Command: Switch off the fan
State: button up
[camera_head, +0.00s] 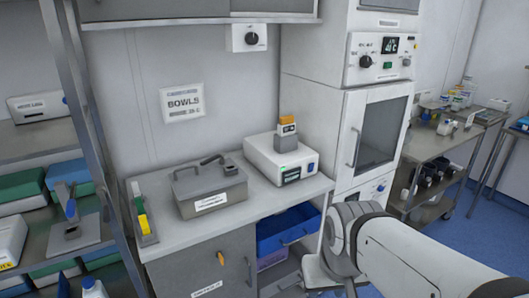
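I see no fan itself in the head view. A small white control box (249,38) with a round black knob (252,38) is mounted on the wall at the top centre, just under the wall cabinet. Its marking is too small to read, so I cannot tell if it belongs to the fan. My white arm reaches in from the lower right, in front of the tall cabinet and well below the box. My gripper cannot be made out in this view.
The worktop (177,233) holds a lidded metal box (208,190) and a white device (283,160). The tall white cabinet (318,125) with knobs and a display stands to their right. A shelf rack upright (98,130) is at left. Blue floor (470,235) is open at right.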

aim_at(311, 166)
jog(key=z, duration=0.25)
jog(key=i, duration=1)
jog(key=u, duration=0.45)
